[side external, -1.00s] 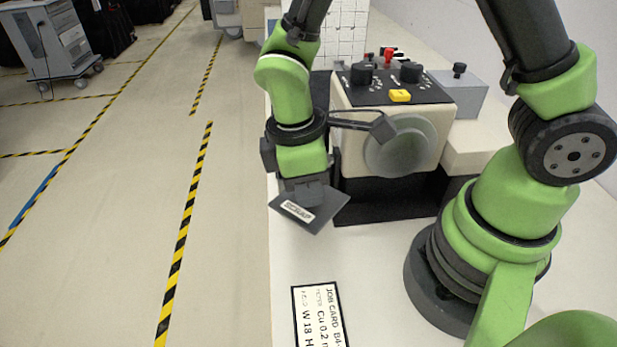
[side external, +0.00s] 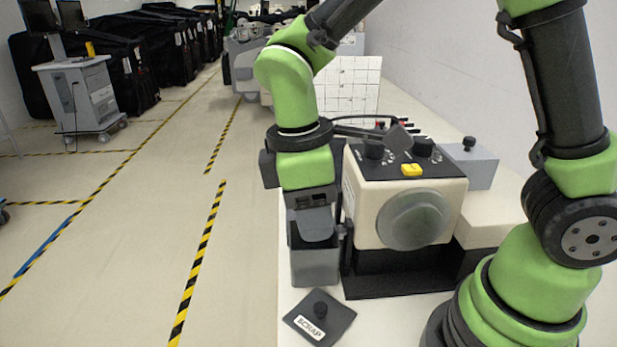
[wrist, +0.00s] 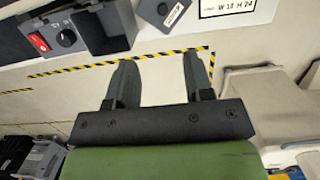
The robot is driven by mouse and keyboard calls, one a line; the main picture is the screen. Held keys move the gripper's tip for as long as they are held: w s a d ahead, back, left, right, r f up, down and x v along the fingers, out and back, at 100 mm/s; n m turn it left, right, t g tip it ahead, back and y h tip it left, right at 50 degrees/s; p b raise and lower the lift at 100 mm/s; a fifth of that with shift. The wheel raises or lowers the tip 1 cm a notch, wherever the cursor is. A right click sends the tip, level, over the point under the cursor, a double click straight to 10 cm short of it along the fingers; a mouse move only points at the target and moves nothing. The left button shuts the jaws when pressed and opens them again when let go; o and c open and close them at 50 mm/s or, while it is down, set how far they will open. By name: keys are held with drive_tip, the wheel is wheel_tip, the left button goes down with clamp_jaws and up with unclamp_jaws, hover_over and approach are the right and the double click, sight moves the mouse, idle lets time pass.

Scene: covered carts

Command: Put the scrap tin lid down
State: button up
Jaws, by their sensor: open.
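The scrap tin lid (side external: 334,323) is a flat dark plate with a black knob and a white SCRAP label. It lies knob up on the bench in front of the grey tin (side external: 315,268). My gripper (side external: 313,232) is above and behind the lid, apart from it, and overlaps the tin's top in the side view. In the wrist view my gripper (wrist: 160,78) has its two fingers spread with nothing between them. The lid (wrist: 150,10) shows at the top of that view, clear of the fingers.
A cream machine with a knob panel and yellow button (side external: 412,170) stands right of the gripper. A job card (wrist: 238,5) lies near the lid. The bench edge and open floor are to the left, with covered carts (side external: 115,60) farther back.

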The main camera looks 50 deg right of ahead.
drive_tip(key=s+d+r+m+t+y, duration=0.3)
drive_tip(key=s+d+r+m+t, duration=0.3)
drive_tip(key=r+m, duration=0.5)
drive_tip(key=s+m+t, duration=0.2)
drive_tip(key=s, duration=0.1)
drive_tip(key=shift+s+d+r, duration=0.2)
drive_tip(key=shift+s+r, duration=0.1)
drive_tip(key=shift+s, duration=0.05)
idle(1.1)
